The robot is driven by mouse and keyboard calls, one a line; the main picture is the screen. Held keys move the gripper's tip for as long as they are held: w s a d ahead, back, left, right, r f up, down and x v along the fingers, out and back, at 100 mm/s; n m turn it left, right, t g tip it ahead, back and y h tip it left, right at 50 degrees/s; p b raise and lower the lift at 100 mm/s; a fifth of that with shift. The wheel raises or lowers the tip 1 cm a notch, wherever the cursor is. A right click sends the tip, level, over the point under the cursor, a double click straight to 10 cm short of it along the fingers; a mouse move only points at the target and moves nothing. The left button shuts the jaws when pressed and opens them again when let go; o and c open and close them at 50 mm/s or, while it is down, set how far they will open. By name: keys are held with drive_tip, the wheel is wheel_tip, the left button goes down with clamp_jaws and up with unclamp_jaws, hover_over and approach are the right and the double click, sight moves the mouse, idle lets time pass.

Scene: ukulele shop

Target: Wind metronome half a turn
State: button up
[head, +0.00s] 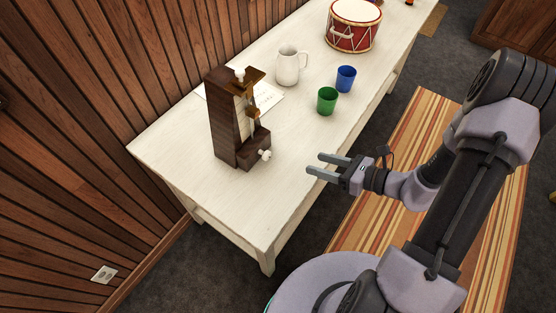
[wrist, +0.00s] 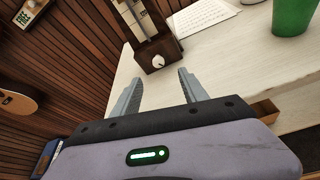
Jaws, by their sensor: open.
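The metronome (head: 229,120) is a dark brown wooden body standing upright near the left end of the white table. Its white winding key (head: 265,155) sticks out low on the side that faces my gripper. My gripper (head: 314,164) is open and empty, to the right of the key and apart from it. In the wrist view the metronome (wrist: 148,25) stands beyond my fingertips (wrist: 158,80). The key (wrist: 158,61) shows there ahead of the gap between the two fingers.
The white table (head: 205,178) also holds a green cup (head: 327,101), a blue cup (head: 346,78), a white pitcher (head: 288,66), a red drum (head: 353,25) and a paper sheet (head: 268,97). A wood-panelled wall (head: 100,80) runs behind. The tabletop between key and gripper is clear.

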sight(269, 155)
drive_tip(key=w+a+f+b, duration=0.1)
drive_tip(key=w+a+f, duration=0.1)
drive_tip(key=a, duration=0.2)
drive_tip(key=w+a+f+n+h+b, duration=0.1)
drive_tip(key=w+a+f+b, duration=0.1)
drive_tip(key=a, duration=0.3)
drive_tip(key=w+a+f+n+b, duration=0.1)
drive_tip(key=w+a+f+b, duration=0.1)
drive_tip(key=a, duration=0.3)
drive_tip(key=shift+w+f, duration=0.15)
drive_tip(key=shift+w, duration=0.6)
drive_tip(key=shift+d+t, duration=0.1)
drive_tip(key=shift+t, duration=0.2)
drive_tip(key=shift+c, duration=0.4)
clamp_jaws()
